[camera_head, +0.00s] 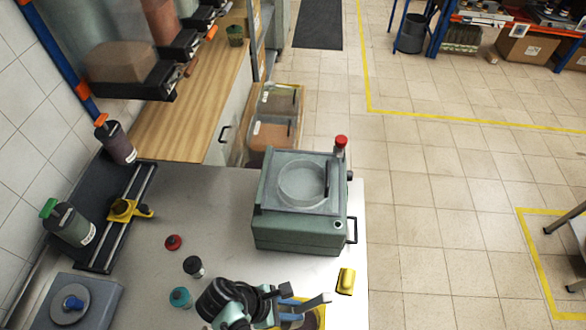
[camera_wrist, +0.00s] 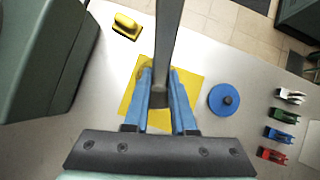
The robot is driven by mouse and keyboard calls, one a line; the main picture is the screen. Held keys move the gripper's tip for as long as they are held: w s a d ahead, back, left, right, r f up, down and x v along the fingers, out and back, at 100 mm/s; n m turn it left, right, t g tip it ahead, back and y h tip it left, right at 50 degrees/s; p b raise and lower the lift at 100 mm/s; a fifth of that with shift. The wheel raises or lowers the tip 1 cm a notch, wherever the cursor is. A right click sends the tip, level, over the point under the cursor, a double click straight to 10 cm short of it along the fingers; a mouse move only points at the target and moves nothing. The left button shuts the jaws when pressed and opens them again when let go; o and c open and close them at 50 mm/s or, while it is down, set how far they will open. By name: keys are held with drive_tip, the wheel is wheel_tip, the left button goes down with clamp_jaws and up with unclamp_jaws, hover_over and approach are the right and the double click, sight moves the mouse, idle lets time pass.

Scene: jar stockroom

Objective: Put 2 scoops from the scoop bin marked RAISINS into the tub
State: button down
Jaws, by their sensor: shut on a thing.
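My gripper (camera_head: 303,307) is low in the head view, over the near end of the steel worktop. In the wrist view its blue fingers (camera_wrist: 161,80) are shut on a long grey bar (camera_wrist: 167,35), which looks like a handle; its far end runs out of the picture. A yellow square (camera_wrist: 190,90) lies below the fingers. Two clear bins (camera_head: 272,132) (camera_head: 281,98) with brownish contents and pale labels stand beyond the worktop; I cannot read RAISINS on either. I cannot make out the tub for certain.
A grey-green machine (camera_head: 298,232) stands at the worktop's right edge, close left in the wrist view (camera_wrist: 35,60). A yellow block (camera_head: 346,281), a blue disc (camera_wrist: 222,99) and several coloured clips (camera_wrist: 280,135) lie nearby. Bottles (camera_head: 115,142) (camera_head: 70,224) stand left.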

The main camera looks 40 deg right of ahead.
wheel_tip(320, 180, up, 2)
drive_tip(key=t+y, duration=0.3)
drive_tip(key=y, duration=0.2)
drive_tip(key=shift+d+r+t, duration=0.15)
drive_tip(key=shift+t, duration=0.25)
drive_tip(key=t+y, duration=0.1)
drive_tip(key=y, duration=0.1)
drive_tip(key=r+t+y, duration=0.1)
drive_tip(key=shift+r+y, duration=0.2)
drive_tip(key=shift+y, duration=0.2)
drive_tip(key=shift+r+t+y, duration=0.4)
drive_tip(key=shift+t+y, duration=0.3)
drive_tip(key=shift+y, duration=0.2)
